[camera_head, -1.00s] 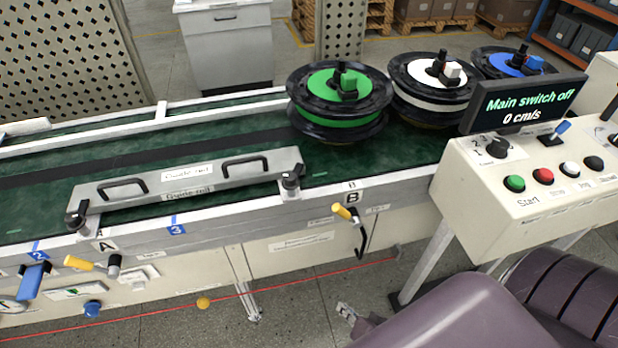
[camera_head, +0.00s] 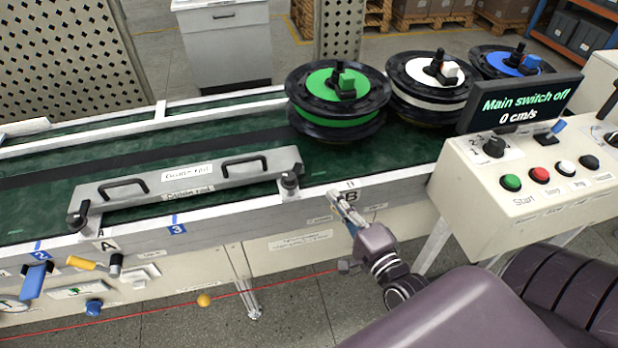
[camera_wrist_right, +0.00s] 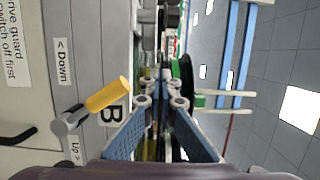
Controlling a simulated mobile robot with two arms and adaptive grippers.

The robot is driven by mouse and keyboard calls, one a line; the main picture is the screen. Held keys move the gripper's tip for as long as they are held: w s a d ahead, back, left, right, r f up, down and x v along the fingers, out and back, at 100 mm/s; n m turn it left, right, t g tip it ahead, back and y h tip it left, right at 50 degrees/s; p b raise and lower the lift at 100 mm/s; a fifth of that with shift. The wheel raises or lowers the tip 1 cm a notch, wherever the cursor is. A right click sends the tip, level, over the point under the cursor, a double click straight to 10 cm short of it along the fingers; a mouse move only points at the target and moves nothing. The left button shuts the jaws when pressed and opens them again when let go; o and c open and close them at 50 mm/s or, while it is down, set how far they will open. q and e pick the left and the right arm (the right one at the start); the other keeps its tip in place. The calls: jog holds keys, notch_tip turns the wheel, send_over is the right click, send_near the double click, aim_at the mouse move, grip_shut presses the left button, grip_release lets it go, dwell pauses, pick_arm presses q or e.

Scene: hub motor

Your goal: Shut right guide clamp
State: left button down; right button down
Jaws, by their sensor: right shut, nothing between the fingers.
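The right-hand lever with a yellow handle (camera_wrist_right: 108,93) and grey pivot (camera_wrist_right: 68,120) is on the conveyor's front face beside the "B" label (camera_wrist_right: 116,113). In the head view my right gripper covers this lever. My right gripper (camera_head: 336,196) is shut and empty at the front edge by "B". In the wrist view its fingers (camera_wrist_right: 161,100) are to the right of the yellow handle, apart from it. The guide rail (camera_head: 190,185) lies on the belt, with a black knob clamp (camera_head: 290,181) at its right end. My left gripper is out of view.
"Up" and "Down" labels flank the right lever. A second yellow-handled lever (camera_head: 82,263) is at "A". Green (camera_head: 338,85), white (camera_head: 432,72) and blue (camera_head: 516,62) hub motors stand on the belt. The control panel (camera_head: 520,185) at right reads "Main switch off".

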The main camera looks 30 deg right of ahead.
send_near(301, 169)
jog(key=w+d, duration=0.2)
jog(key=d, duration=0.1)
jog(key=w+a, duration=0.1)
jog(key=w+a+p, duration=0.1)
jog(key=w, duration=0.1)
jog(key=shift+a+r, duration=0.1)
jog(key=shift+w+a, duration=0.35)
